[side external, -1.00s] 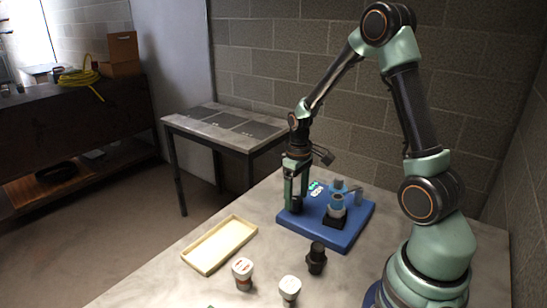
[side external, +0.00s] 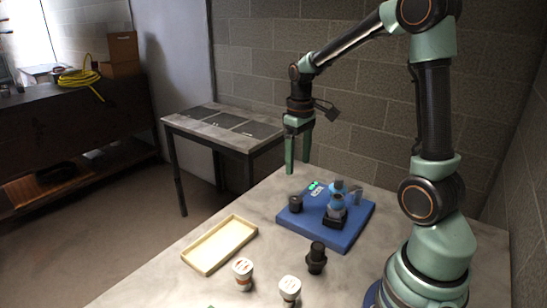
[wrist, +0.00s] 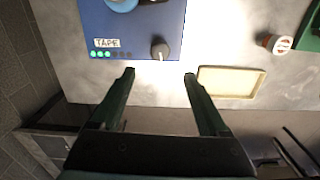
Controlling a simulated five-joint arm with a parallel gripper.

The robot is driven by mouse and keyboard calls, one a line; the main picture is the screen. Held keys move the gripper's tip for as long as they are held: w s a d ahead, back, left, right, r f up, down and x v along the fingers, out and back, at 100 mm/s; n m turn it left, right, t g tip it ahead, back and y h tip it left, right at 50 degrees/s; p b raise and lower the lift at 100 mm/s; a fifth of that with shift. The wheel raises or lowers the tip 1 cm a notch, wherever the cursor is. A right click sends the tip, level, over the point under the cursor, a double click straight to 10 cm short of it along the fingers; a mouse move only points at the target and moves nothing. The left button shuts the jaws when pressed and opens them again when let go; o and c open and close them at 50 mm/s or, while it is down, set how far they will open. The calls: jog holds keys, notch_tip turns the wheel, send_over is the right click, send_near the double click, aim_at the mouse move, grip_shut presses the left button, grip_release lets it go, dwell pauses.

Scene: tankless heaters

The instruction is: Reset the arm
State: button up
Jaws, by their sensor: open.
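My gripper (side external: 298,163) is open and empty, raised above the far left edge of the blue board on the table. It also shows in the wrist view (wrist: 159,74), with its two green fingers spread apart. The blue board (side external: 342,233) carries a small black cylinder (side external: 296,203) at its left and a blue and black fixture (side external: 337,208) near its middle. In the wrist view the board (wrist: 125,35) has a "TAPE" label and green lights, and the cylinder (wrist: 160,48) stands at its corner.
A shallow cream tray (side external: 221,262), two white capped containers (side external: 243,272) (side external: 289,290) and a black stepped piece (side external: 316,258) are on the marble table. A metal-topped side table (side external: 215,130) stands behind, and a block wall (side external: 360,100) is close at the back.

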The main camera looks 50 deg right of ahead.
jog(key=shift+r, duration=0.55)
jog(key=shift+a, duration=0.1)
jog(key=s+a+r+t, duration=0.2)
jog(key=s+a+r, duration=0.1)
jog(key=a, duration=0.4)
jog(key=s+a+r+t, duration=0.3)
jog(key=a+r, duration=0.1)
jog(key=a, duration=0.3)
jog(key=shift+s+a+t, duration=0.25)
jog(key=shift+a+t, duration=0.05)
jog(key=shift+a, duration=0.1)
jog(key=shift+r, duration=0.15)
dwell(0.6)
